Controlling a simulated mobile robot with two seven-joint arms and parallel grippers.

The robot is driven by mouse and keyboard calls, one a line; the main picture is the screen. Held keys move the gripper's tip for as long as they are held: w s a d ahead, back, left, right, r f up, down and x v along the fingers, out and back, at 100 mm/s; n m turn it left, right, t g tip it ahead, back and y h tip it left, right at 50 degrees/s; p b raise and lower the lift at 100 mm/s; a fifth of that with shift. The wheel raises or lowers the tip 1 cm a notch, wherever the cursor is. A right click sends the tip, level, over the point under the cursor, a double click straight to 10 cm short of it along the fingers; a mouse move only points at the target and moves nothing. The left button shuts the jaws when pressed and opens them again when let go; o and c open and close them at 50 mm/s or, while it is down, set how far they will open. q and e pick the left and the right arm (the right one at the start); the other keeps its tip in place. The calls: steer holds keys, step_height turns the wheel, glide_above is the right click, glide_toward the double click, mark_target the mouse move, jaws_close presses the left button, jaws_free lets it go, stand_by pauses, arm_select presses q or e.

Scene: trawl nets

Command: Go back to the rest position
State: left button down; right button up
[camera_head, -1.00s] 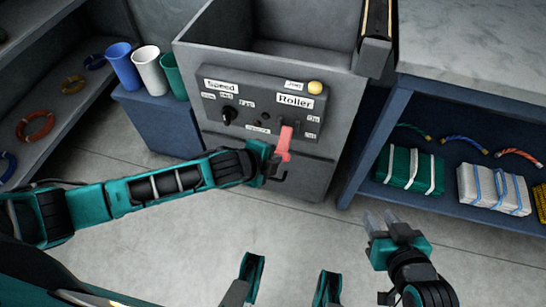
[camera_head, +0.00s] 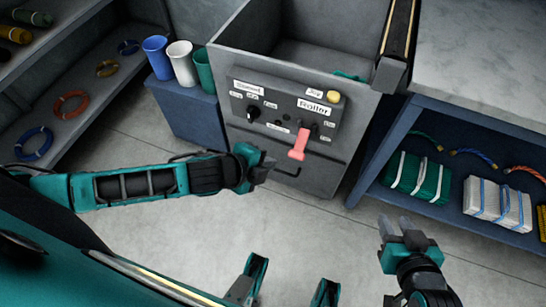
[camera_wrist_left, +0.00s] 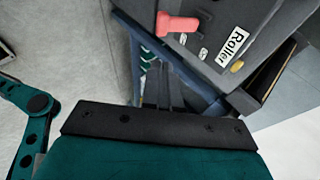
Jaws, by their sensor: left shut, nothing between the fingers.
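My left gripper (camera_head: 264,168) is shut and empty. It hangs in front of the grey machine's panel, to the left of and below the red lever (camera_head: 299,145), apart from it. In the left wrist view its dark fingers (camera_wrist_left: 163,90) lie close together, with the red lever (camera_wrist_left: 177,23) beyond them. My right gripper (camera_head: 396,222) is at the lower right, over the floor, with its two fingertips a little apart and nothing visible between them.
The grey machine (camera_head: 270,65) has a panel with a black knob (camera_head: 253,112) and a yellow button (camera_head: 333,97). Blue shelving (camera_head: 375,150) with wrapped bundles stands to the right. Several cups stand on a blue cabinet (camera_head: 185,110). The floor (camera_head: 200,240) is clear.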

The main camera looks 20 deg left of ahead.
steer(key=shift+s, duration=0.15)
arm_select(q)
steer(key=shift+r, duration=0.1)
stand_by(0.3)
